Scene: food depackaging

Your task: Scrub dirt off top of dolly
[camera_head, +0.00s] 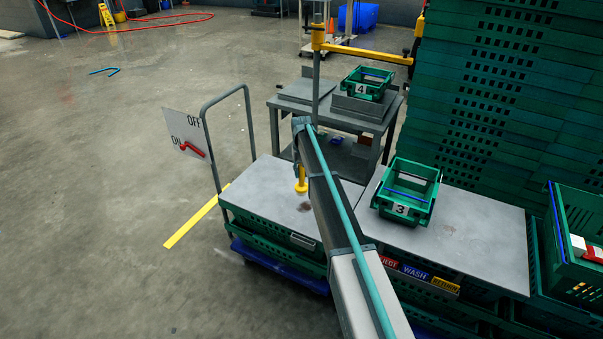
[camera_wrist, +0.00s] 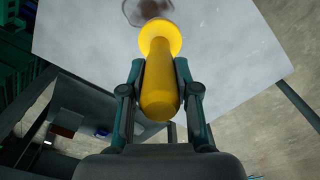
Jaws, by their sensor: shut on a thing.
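My gripper (camera_wrist: 158,85) is shut on a yellow scrubber (camera_wrist: 157,95) with a round, flared end. In the head view the scrubber (camera_head: 301,184) hangs below my arm over the left part of the grey top (camera_head: 262,178) of the dolly. The grey top (camera_wrist: 215,50) also shows in the wrist view. A dark brown dirt patch (camera_head: 305,207) lies on it close to the scrubber; the patch (camera_wrist: 148,8) is just past the flared end in the wrist view. I cannot tell whether the scrubber touches the surface. My arm hides part of the dolly top.
A green crate marked 3 (camera_head: 404,195) stands on the neighbouring grey top, with a faint stain beside it. A crate marked 4 (camera_head: 365,84) stands on a grey table (camera_head: 335,118). Tall green crate stacks (camera_head: 510,90) fill the right. An ON/OFF sign (camera_head: 187,133) is by the handle.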

